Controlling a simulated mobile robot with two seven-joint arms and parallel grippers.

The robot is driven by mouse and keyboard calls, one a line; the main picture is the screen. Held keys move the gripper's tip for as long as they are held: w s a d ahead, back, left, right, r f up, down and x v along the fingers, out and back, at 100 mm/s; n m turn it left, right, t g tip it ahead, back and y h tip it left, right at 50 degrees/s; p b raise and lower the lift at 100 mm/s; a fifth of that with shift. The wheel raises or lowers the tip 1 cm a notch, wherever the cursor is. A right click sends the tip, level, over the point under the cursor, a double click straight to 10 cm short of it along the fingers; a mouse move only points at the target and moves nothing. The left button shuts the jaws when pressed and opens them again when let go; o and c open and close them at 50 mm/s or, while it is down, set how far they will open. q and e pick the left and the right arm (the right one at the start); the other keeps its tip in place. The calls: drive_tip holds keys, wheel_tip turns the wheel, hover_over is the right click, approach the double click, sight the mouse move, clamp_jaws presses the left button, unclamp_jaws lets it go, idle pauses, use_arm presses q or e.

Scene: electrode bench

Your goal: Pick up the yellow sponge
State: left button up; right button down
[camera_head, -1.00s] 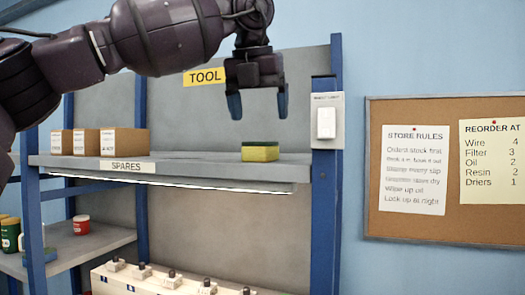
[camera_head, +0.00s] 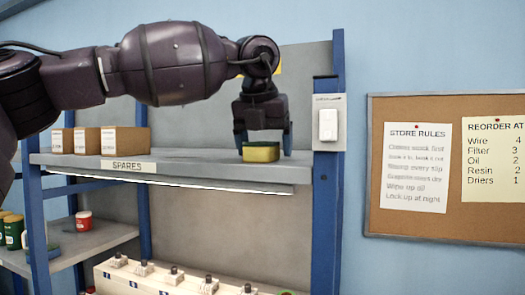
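The yellow sponge (camera_head: 261,153), with a green top layer, lies on the upper shelf (camera_head: 210,172) near its right end. My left gripper (camera_head: 264,146) points down at it from above. One finger is at the sponge's left end, partly hidden behind it, and the other is to its right. A small gap shows between the right finger and the sponge. The fingers are apart and the sponge rests on the shelf; whether the left finger touches it I cannot tell. My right gripper is not in view.
Several cardboard boxes (camera_head: 125,141) stand on the shelf's left part. A blue post (camera_head: 328,200) with a white switch box (camera_head: 328,124) rises just right of the gripper. The shelf between boxes and sponge is clear. A red-and-white tub (camera_head: 83,221) stands on a lower shelf.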

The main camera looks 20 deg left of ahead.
use_arm(q)
drive_tip(key=c, duration=0.9)
drive_tip(key=shift+r, duration=0.1)
drive_tip(key=shift+c, duration=0.2)
wheel_tip(320, 180, up, 10)
drive_tip(key=shift+f, duration=0.1)
